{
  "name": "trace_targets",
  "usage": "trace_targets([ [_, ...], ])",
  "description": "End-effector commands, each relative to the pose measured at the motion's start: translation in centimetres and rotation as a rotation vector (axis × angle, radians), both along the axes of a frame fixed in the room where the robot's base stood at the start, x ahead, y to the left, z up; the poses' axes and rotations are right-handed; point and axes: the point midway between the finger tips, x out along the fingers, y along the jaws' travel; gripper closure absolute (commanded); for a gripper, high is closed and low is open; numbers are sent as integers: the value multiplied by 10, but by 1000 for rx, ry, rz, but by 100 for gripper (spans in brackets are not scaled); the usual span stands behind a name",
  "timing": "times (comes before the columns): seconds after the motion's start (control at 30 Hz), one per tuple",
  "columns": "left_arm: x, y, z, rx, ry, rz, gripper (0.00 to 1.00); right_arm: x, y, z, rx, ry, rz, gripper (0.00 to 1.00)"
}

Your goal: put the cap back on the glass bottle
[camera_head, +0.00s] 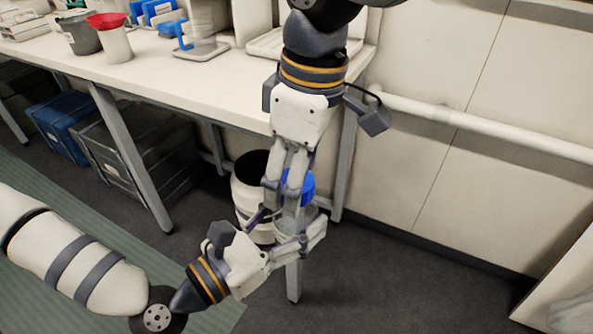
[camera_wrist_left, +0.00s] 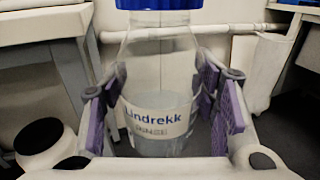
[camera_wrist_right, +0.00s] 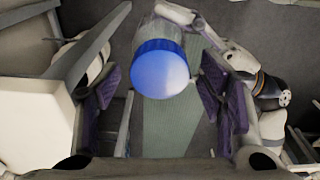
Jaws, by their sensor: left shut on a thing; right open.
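The clear glass bottle (camera_wrist_left: 160,62) is labelled "Lindrekk RINSE", holds some clear liquid and stands upright in the left wrist view. My left gripper (camera_wrist_left: 160,108) is shut on its body, with purple pads on both sides. The blue cap (camera_wrist_right: 160,70) is at the bottle's top; the left wrist view shows its lower edge (camera_wrist_left: 158,4). I cannot tell whether it is screwed down. My right gripper (camera_wrist_right: 165,90) points down from above, open, with a finger on either side of the cap and gaps between. In the head view its fingers partly hide the cap (camera_head: 301,187).
A white container with a black top (camera_head: 249,178) stands low behind the grippers. The white bench (camera_head: 160,75) holds a red-rimmed cup (camera_head: 114,42) and blue-handled items. Crates (camera_head: 135,160) are under it. The floor to the right is clear.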

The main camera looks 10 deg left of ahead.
Motion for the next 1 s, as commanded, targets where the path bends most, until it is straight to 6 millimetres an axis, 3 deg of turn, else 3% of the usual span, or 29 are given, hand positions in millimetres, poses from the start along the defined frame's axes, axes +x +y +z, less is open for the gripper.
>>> trace_targets([
  [0.3,0,0,1,-2,-4,0,100,0,1,41,1,-3,1,36],
  [0.67,0,0,1,-2,-4,0,100,0,0,44,-1,-2,18,40],
  [0.77,0,0,1,-2,-4,0,100,-1,1,45,-10,-14,166,40],
  [0.87,0,0,1,-2,-4,0,100,-2,3,47,-29,-43,493,40],
  [1.0,0,0,1,-1,-3,0,100,-4,5,52,-56,-85,1068,40],
])
